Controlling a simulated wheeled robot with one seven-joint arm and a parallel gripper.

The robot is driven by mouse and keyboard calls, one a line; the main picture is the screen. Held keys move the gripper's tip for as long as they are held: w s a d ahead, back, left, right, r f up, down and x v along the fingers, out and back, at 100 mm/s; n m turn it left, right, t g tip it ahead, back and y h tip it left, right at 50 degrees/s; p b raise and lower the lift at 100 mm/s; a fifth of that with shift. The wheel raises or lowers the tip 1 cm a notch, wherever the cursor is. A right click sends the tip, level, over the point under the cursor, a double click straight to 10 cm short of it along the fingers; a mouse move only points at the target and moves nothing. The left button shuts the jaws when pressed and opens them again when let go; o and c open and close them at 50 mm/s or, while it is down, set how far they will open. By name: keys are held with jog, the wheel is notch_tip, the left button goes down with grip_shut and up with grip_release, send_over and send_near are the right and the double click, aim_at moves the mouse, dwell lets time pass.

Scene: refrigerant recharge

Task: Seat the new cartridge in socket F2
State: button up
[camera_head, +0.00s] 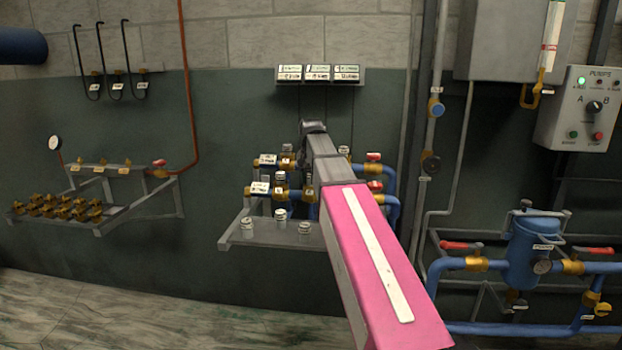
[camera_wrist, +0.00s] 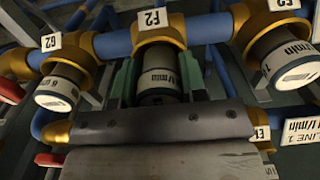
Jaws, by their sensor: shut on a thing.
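In the wrist view, socket F2 (camera_wrist: 158,35) is a brass collar on a blue pipe with a white F2 tag above it. A grey and white cartridge (camera_wrist: 160,82) with L/min lettering is between the green fingers of my gripper (camera_wrist: 160,88), which are shut on it. Its upper end is right at the F2 collar. I cannot tell how deep it sits. In the head view my pink arm hides most of the socket area, and my gripper end (camera_head: 313,128) is in front of the pipe rack.
Socket G2 (camera_wrist: 72,55) on the left and a socket on the right (camera_wrist: 270,30) hold cartridges close beside my fingers. A grey shelf (camera_head: 270,238) below the rack carries several loose cartridges. Blue pipes with red-handled valves (camera_head: 375,186) stand right of my arm.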

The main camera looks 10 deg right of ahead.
jog(key=shift+s+f, duration=0.1)
jog(key=shift+f, duration=0.15)
jog(key=shift+s+f, duration=0.3)
jog(key=shift+f, duration=0.25)
jog(key=shift+s, duration=0.1)
jog(key=o, duration=0.9)
jog(key=shift+s, duration=0.1)
jog(key=shift+c, duration=0.2)
jog(key=shift+o, duration=1)
jog(key=r, duration=0.7)
jog(key=w+r, duration=0.1)
jog(key=r, duration=0.3)
jog(key=shift+r, duration=0.75)
notch_tip(320, 180, up, 6)
